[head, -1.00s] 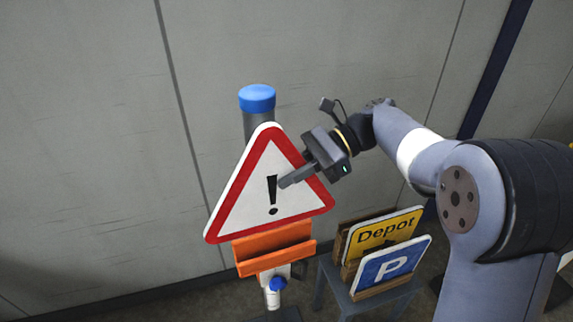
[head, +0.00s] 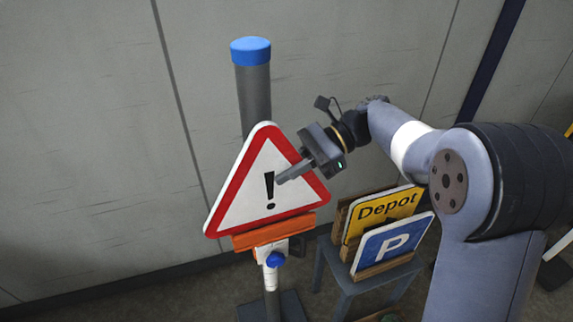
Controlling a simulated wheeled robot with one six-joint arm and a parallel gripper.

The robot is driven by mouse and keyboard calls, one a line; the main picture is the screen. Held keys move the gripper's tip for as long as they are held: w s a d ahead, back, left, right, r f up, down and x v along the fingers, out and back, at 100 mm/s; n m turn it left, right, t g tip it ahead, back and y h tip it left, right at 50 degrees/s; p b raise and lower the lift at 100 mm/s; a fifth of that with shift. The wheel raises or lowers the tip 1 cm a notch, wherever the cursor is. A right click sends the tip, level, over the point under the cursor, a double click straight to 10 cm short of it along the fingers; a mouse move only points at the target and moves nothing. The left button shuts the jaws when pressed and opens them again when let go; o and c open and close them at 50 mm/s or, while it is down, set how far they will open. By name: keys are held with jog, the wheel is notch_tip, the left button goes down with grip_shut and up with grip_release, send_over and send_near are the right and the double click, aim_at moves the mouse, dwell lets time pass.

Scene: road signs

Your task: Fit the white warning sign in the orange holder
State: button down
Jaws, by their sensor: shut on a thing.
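The white warning sign (head: 243,206) is a triangle with a red border and a black exclamation mark. It stands upright, facing me, in front of a grey post with a blue cap. My gripper (head: 283,176) is shut on the sign at its right side, one finger lying across the front face. The orange holder (head: 274,234) is fixed to the post just below, and the sign's bottom edge is at its upper part. I cannot tell whether the edge is fully inside the slot, since the holder's front hides it.
A yellow Depot sign (head: 385,210) and a blue P sign (head: 392,243) stand in a wooden rack on a grey stool (head: 350,287) to the right. The post (head: 255,98) stands on a dark base near the grey wall. The left side is clear.

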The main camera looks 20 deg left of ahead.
aim_at(289, 184)
jog(key=shift+f+b, duration=0.5)
jog(key=shift+f, duration=1.35)
jog(key=shift+w+d+r+p, duration=0.1)
jog(key=shift+w+d+p, duration=0.05)
jog(key=shift+p, duration=0.4)
jog(key=shift+f, duration=0.25)
jog(key=c, duration=1.3)
grip_release()
jog(key=shift+f, duration=0.1)
jog(key=b+v, duration=0.1)
jog(key=v, duration=1)
